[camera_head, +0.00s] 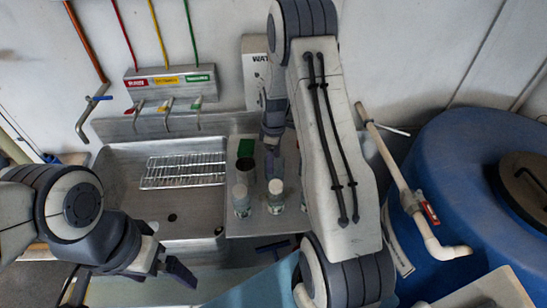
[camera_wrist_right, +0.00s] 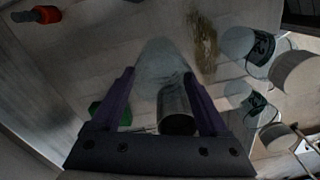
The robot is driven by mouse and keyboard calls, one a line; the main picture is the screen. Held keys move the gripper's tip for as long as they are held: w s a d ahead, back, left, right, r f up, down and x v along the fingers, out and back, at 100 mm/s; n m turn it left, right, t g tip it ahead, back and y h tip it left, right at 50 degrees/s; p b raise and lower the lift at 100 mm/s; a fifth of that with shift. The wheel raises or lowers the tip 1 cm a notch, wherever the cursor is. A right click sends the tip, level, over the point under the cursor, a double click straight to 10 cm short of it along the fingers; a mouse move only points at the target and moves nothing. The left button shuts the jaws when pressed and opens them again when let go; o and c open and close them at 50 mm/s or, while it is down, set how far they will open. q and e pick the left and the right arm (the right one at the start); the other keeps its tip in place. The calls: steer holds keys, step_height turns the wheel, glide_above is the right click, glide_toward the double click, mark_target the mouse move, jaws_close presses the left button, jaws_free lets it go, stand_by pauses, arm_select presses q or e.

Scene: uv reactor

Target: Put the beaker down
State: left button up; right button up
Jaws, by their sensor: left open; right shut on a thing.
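A clear, see-through beaker (camera_wrist_right: 163,62) shows between the two purple fingers of my right gripper (camera_wrist_right: 160,75) in the right wrist view. My right gripper is shut on it. In the head view my right gripper (camera_head: 273,162) points down over the metal counter (camera_head: 240,226) right of the sink, and I cannot make out the beaker there. Whether the beaker touches the counter is unclear. My left gripper (camera_head: 170,266) is open and empty at the lower left, in front of the sink.
Two labelled jars (camera_head: 242,202) (camera_head: 275,197) stand on the counter close to my right gripper. A sink (camera_head: 188,216) with a wire rack (camera_head: 183,170) lies left. A blue barrel (camera_head: 455,165) stands right.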

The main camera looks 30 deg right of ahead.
steer(key=shift+f, duration=0.1)
steer(key=shift+f, duration=0.15)
steer(key=o, duration=1.3)
steer(key=shift+r, duration=0.8)
step_height(320, 180, up, 11)
steer(key=b, duration=0.2)
steer(key=shift+b, duration=0.4)
